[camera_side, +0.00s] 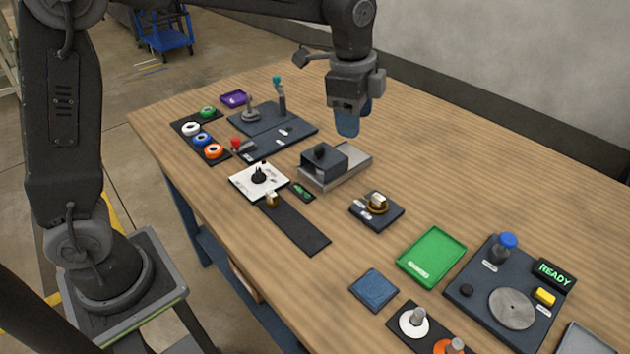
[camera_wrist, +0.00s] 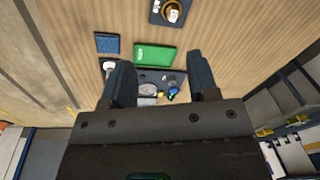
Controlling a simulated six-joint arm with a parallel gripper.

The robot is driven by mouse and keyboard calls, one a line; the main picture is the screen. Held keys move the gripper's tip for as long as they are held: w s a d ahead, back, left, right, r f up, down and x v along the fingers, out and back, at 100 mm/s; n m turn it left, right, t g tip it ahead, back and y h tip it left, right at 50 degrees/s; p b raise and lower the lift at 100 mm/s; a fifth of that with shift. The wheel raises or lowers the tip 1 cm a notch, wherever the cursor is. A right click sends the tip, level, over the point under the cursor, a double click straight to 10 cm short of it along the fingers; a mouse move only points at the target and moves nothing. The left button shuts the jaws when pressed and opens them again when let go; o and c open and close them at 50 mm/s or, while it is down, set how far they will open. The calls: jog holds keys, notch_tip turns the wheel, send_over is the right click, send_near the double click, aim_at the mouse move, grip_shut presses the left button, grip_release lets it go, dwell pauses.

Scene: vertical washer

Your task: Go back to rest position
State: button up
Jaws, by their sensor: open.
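My gripper (camera_side: 353,118) hangs above the back part of the wooden table in the side view, pointing down, clear of the objects. In the wrist view my gripper (camera_wrist: 162,82) shows two dark blue fingers spread apart with nothing between them. The fingers overlap the view of the green tray and the dark plate beyond, but they are far above them. No rest position marker is visible.
The table (camera_side: 420,180) holds a grey box fixture (camera_side: 325,162), a green tray (camera_side: 432,256), a blue square pad (camera_side: 374,290), a READY display (camera_side: 553,274), a small dark block with a gold ring (camera_side: 377,208) and coloured rings at left. The table's back right is bare.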

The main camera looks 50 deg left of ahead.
jog(key=s+a+n+t, duration=0.1)
jog(key=s+a+n, duration=0.1)
jog(key=s+n, duration=0.2)
jog(key=s+a+n+t, duration=0.1)
jog(key=s+a+n, duration=0.2)
jog(key=s, duration=0.8)
jog(key=s+a+n+t, duration=0.2)
jog(key=s+n, duration=0.3)
jog(key=s, duration=0.2)
jog(key=shift+s+a+r+n, duration=0.25)
jog(key=shift+s+r+n, duration=0.1)
jog(key=shift+r+n, duration=0.1)
jog(key=shift+s+f+n, duration=0.2)
jog(key=shift+n, duration=0.05)
jog(key=shift+c, duration=0.6)
jog(key=w+r+n, duration=0.1)
jog(key=w, duration=0.1)
jog(key=w+n, duration=0.1)
jog(key=w, duration=0.1)
jog(key=w+d+r+n+g, duration=0.1)
jog(key=w+n, duration=0.1)
jog(key=shift+w+r, duration=0.25)
jog(key=shift+r, duration=0.1)
jog(key=n+g, duration=0.4)
jog(key=n, duration=1)
send_over(375, 194)
notch_tip(375, 194, down, 11)
notch_tip(375, 194, down, 13)
jog(key=shift+r, duration=0.1)
jog(key=shift+c, duration=0.4)
